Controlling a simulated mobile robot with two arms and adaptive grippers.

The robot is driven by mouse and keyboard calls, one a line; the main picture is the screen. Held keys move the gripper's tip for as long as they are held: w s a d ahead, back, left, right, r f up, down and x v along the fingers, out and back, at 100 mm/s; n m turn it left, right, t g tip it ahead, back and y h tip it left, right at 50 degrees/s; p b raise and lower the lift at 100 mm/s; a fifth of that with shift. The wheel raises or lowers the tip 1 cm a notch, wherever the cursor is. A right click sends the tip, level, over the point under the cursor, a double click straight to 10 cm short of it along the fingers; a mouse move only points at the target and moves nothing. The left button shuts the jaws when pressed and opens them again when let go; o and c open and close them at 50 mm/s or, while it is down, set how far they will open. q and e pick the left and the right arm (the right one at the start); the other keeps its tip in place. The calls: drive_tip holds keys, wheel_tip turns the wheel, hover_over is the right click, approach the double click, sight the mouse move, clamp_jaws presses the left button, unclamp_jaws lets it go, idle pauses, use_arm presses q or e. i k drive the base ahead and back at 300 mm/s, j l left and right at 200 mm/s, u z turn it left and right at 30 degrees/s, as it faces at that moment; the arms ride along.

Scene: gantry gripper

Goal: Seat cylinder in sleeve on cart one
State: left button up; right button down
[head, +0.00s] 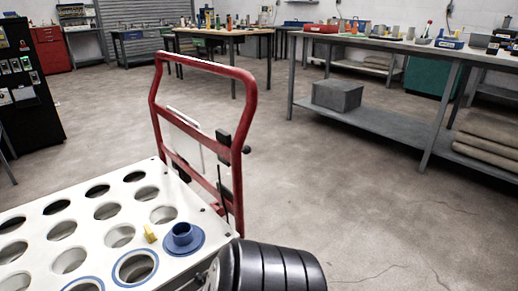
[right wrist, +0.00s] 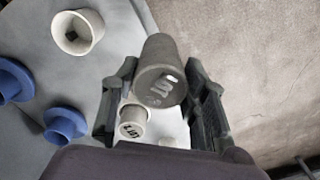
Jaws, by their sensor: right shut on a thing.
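In the right wrist view my right gripper (right wrist: 161,84) is shut on a dark grey cylinder (right wrist: 160,72), whose end face has a light marking. A white round piece with a dark marked end (right wrist: 132,122) shows below the cylinder, between the fingers. A white open sleeve (right wrist: 77,33) stands at upper left on a grey surface. Two blue flanged sleeves (right wrist: 64,124) stand at the left. In the head view the white-topped cart (head: 108,222) has rows of round holes and a blue flanged sleeve (head: 183,239) at its corner. My left gripper is not in view.
A red cart handle (head: 245,120) rises at the cart's far end. A yellow piece (head: 150,234) lies beside the blue sleeve. A long workbench (head: 400,45) with a grey box (head: 337,95) on its lower shelf stands at right. The floor between is clear.

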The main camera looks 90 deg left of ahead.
sight(183, 238)
drive_tip(key=u, duration=0.45)
drive_tip(key=j+u, duration=0.1)
drive_tip(key=u, duration=0.4)
drive_tip(key=j+u, duration=0.1)
drive_tip(key=u, duration=0.8)
drive_tip(key=j+u, duration=0.15)
drive_tip(key=u, duration=0.8)
drive_tip(key=j+u, duration=0.1)
drive_tip(key=u, duration=0.35)
drive_tip(key=j+u, duration=0.35)
